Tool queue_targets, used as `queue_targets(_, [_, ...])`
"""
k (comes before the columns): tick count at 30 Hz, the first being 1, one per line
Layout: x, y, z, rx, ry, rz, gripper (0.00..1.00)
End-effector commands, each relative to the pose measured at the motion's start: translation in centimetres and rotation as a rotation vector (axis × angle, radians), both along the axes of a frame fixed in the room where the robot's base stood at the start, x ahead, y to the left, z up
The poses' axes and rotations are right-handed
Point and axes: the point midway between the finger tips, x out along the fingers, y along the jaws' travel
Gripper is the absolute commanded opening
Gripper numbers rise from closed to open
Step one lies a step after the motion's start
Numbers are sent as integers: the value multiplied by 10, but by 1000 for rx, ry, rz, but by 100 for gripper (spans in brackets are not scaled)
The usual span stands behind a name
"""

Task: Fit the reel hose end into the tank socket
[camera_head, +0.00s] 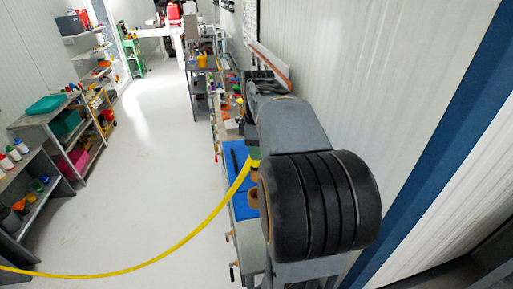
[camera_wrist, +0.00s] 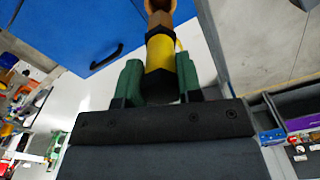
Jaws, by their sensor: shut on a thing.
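The hose end (camera_wrist: 160,54) has a yellow sleeve and an orange-brown tip, and it sits between the two green fingers of my gripper (camera_wrist: 158,68) in the wrist view. My gripper is shut on it. The tip points away from the wrist, toward the top edge of the picture. In the head view the yellow hose (camera_head: 170,252) sags from the lower left edge up to my gripper, which is mostly hidden by my arm. I cannot make out the tank socket in either view, nor tell whether the tip touches anything.
A blue surface (camera_wrist: 70,30) with a black curved piece (camera_wrist: 107,57) lies beyond the gripper. A cluttered bench (camera_head: 225,120) runs along the right wall. Shelves (camera_head: 50,125) with bottles and bins line the left. The white floor (camera_head: 140,170) between them is clear except for the hose.

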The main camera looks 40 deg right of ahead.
Motion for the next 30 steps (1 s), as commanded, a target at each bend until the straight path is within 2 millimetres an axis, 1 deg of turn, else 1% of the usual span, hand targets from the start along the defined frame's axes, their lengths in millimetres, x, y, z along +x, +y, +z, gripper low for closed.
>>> queue_targets(5, [-1,-1,-10,0,-1,0,0])
queue_targets(21, [-1,-1,-53,-1,-2,0,0])
queue_targets(25, [-1,-1,-57,-1,-2,0,0])
queue_targets(30, [-1,-1,-58,-1,-2,0,0])
